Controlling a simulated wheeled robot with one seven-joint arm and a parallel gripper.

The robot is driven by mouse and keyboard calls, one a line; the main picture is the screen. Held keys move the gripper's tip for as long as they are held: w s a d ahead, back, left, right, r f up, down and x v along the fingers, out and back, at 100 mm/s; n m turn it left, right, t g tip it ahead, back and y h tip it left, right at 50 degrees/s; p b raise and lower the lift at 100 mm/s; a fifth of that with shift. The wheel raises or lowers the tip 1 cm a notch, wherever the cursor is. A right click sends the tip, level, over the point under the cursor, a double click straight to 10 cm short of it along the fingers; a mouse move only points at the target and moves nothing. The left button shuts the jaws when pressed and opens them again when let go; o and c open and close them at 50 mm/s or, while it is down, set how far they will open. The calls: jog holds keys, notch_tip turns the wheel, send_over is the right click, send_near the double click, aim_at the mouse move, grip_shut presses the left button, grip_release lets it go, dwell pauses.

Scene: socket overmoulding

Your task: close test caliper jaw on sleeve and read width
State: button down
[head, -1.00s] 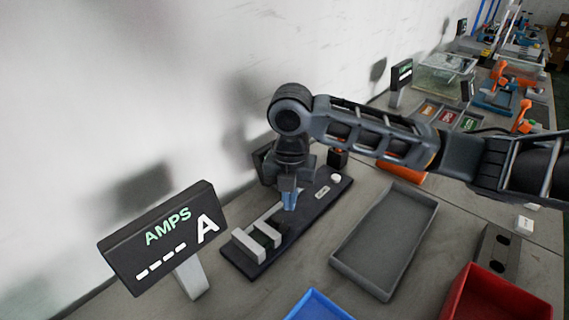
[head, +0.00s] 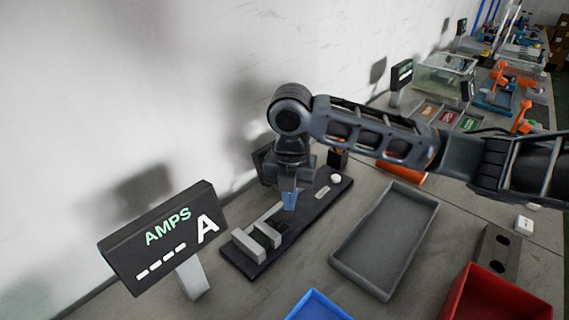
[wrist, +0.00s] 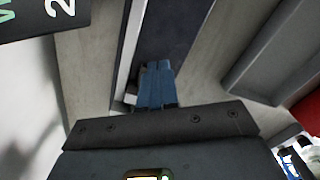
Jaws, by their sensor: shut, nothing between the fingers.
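The test caliper is a long dark base plate (head: 311,207) with pale grey jaw blocks (head: 247,246) at its near end. A small dark green piece (head: 265,236), which looks like the sleeve, sits between the pale blocks; I cannot tell whether both touch it. My gripper (head: 289,202) points down over the middle of the plate, beyond the jaws, with its blue fingers shut and empty. In the wrist view the shut blue fingers (wrist: 157,84) are over the dark plate (wrist: 177,25), beside a pale bar. Contact with the jaw is hidden.
An AMPS display (head: 163,238) showing dashes stands at the left front. An empty grey tray (head: 420,240) lies right of the caliper. A blue bin (head: 318,306) and a red bin (head: 492,298) are at the front. The white wall is close behind.

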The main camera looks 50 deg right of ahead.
aim_at(288, 222)
jog(key=shift+f, duration=0.1)
jog(key=shift+f+b, duration=1.25)
jog(key=shift+f, duration=0.3)
jog(key=shift+a, duration=0.2)
jog(key=shift+a, duration=0.15)
jog(key=shift+a, duration=0.1)
dwell(0.4)
jog(key=shift+d, duration=0.8)
notch_tip(288, 222, up, 7)
jog(key=p, duration=0.5)
